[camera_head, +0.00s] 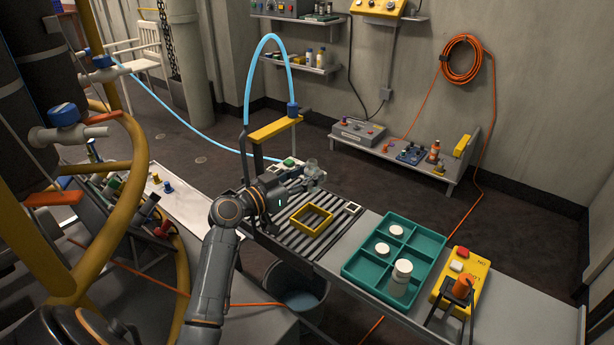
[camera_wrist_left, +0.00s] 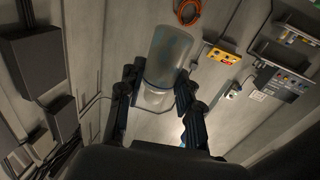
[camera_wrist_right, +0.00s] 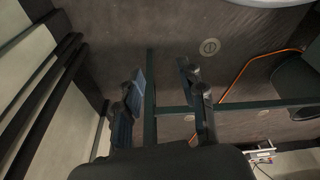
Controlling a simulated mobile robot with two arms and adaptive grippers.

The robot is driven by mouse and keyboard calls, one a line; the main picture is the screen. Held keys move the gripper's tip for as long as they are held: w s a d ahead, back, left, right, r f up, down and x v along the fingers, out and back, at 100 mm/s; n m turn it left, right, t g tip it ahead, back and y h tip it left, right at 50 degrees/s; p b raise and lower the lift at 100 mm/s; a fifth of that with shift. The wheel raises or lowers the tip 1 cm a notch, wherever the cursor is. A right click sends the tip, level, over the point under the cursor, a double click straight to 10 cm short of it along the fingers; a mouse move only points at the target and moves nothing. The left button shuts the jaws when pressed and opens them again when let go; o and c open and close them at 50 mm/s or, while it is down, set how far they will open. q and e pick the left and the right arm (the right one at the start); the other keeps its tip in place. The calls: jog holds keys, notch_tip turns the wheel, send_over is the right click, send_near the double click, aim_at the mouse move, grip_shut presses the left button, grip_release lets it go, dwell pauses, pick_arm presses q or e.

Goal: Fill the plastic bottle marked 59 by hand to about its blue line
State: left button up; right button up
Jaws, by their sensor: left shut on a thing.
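My left gripper (camera_head: 305,178) is shut on a translucent grey plastic bottle (camera_wrist_left: 168,55), held over the slatted drain grate, near the yellow bar. The bottle also shows small in the head view (camera_head: 312,165), partly hidden by the fingers. Faint blue marks show on its wall; I cannot read a number or make out a fill level. A light blue hose (camera_head: 270,40) arches to a blue fitting (camera_head: 292,108) at the end of the yellow bar (camera_head: 275,128), behind the gripper. My right gripper (camera_wrist_right: 160,85) is open and empty above the dark floor; it is not in the head view.
A yellow square frame (camera_head: 311,218) lies on the slatted grate (camera_head: 290,238). To its right are a green divided tray (camera_head: 425,243) with several white round items and a yellow button box (camera_head: 467,268). A bucket (camera_head: 297,285) stands below the bench. Taps and yellow pipes crowd the left.

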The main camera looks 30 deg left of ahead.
aim_at(308, 164)
pick_arm(q)
jog(key=shift+r, duration=0.45)
jog(key=shift+r+p, duration=0.4)
jog(key=shift+p, duration=0.1)
jog(key=shift+r+p, duration=0.3)
jog(key=shift+r, duration=0.35)
pick_arm(e)
jog(key=s+f, duration=0.3)
jog(key=f, duration=0.3)
jog(key=shift+d, duration=0.15)
